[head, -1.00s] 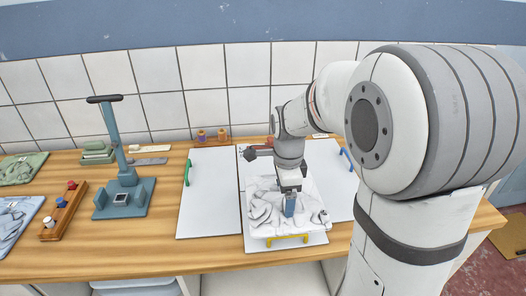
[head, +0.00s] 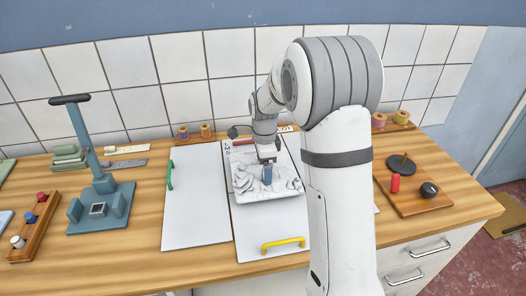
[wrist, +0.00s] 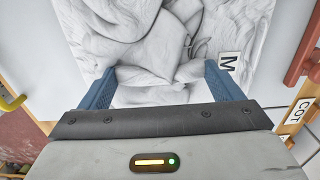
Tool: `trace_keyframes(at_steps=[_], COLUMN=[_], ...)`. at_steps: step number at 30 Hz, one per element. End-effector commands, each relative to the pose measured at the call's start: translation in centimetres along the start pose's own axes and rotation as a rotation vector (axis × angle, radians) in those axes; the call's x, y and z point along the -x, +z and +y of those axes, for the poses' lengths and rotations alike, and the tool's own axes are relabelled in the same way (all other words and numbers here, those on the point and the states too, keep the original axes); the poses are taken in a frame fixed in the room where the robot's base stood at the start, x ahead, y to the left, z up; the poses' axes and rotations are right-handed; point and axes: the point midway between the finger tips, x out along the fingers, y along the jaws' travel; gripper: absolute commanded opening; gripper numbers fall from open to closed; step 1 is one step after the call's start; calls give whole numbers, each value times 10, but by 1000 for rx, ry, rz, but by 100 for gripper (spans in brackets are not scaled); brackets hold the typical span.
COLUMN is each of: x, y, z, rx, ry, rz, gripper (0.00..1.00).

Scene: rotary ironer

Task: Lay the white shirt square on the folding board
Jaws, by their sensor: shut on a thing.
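The white shirt (head: 258,190) lies crumpled on the middle panel of the folding board (head: 262,228), toward its far part. Bare panel shows between the shirt and the yellow handle (head: 283,244). My gripper (head: 267,176) points down and is shut on the shirt. In the wrist view folds of the shirt (wrist: 150,45) lie between and beyond the blue fingers (wrist: 158,88), and a label with M (wrist: 230,62) is beside the right finger. The left panel (head: 197,205) with a green handle (head: 170,175) lies flat and empty. My arm hides most of the right panel.
A blue-grey stand with a tall post (head: 90,150) and a wooden rack with knobs (head: 35,228) are at left. A wooden board with a red cylinder (head: 395,183) and a black knob (head: 428,190) is at right. Spools (head: 207,130) stand at the back by the tiled wall.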

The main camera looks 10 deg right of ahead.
Motion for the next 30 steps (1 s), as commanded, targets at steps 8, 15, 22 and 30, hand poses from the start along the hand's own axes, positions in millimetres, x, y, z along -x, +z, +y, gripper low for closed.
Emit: trace_keyframes(at_steps=[8, 15, 22, 30], x=[1, 2, -16, -20], y=[3, 4, 4, 4], z=[-36, -68, -69, -67], rx=[6, 6, 6, 6], ry=[0, -1, 4, 13], rz=[0, 0, 0, 1], gripper=[58, 58, 50, 96])
